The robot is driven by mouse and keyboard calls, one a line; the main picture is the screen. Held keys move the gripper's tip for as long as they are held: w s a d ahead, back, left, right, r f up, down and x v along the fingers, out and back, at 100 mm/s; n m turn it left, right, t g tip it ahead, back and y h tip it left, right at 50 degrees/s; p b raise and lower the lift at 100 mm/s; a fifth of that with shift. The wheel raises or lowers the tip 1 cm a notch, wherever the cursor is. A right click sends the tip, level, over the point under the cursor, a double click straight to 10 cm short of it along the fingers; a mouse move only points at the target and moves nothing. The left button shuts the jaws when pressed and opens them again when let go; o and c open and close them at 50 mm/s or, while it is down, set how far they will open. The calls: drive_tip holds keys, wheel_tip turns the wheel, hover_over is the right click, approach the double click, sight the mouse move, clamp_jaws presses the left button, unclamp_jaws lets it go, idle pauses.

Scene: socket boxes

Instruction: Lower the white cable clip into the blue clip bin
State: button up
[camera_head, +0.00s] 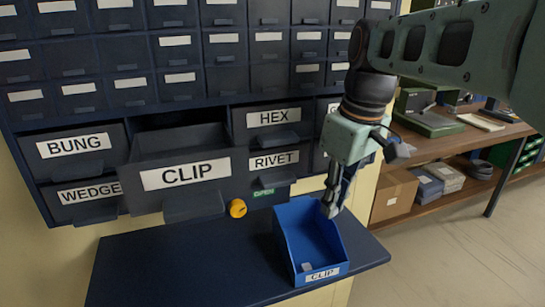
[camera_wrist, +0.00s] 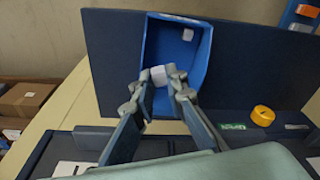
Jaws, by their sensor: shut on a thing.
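My gripper (camera_head: 331,205) is above the back right part of the blue clip bin (camera_head: 329,246), pointing down. In the wrist view my gripper (camera_wrist: 160,80) is shut on a white cable clip (camera_wrist: 158,76), held between the fingertips over the bin (camera_wrist: 150,45). I cannot make out the held clip in the head view. The bin is open-topped, with a CLIP label on its front. A pale clip (camera_head: 306,266) lies inside near the label end; it also shows in the wrist view (camera_wrist: 188,35).
The bin stands on a dark blue shelf (camera_head: 180,262). Behind is a drawer cabinet, with the CLIP drawer (camera_head: 190,172) pulled out. A yellow round object (camera_head: 237,208) is left of the bin. The shelf's left part is clear. A workbench (camera_head: 455,140) stands at right.

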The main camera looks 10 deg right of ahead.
idle(0.4)
drive_tip(key=b, duration=0.5)
hover_over(326, 257)
drive_tip(key=shift+f, duration=3.45)
drive_tip(key=shift+f+b, duration=0.35)
drive_tip(key=shift+f, duration=0.2)
drive_tip(key=o, duration=0.8)
drive_tip(key=shift+r, duration=0.1)
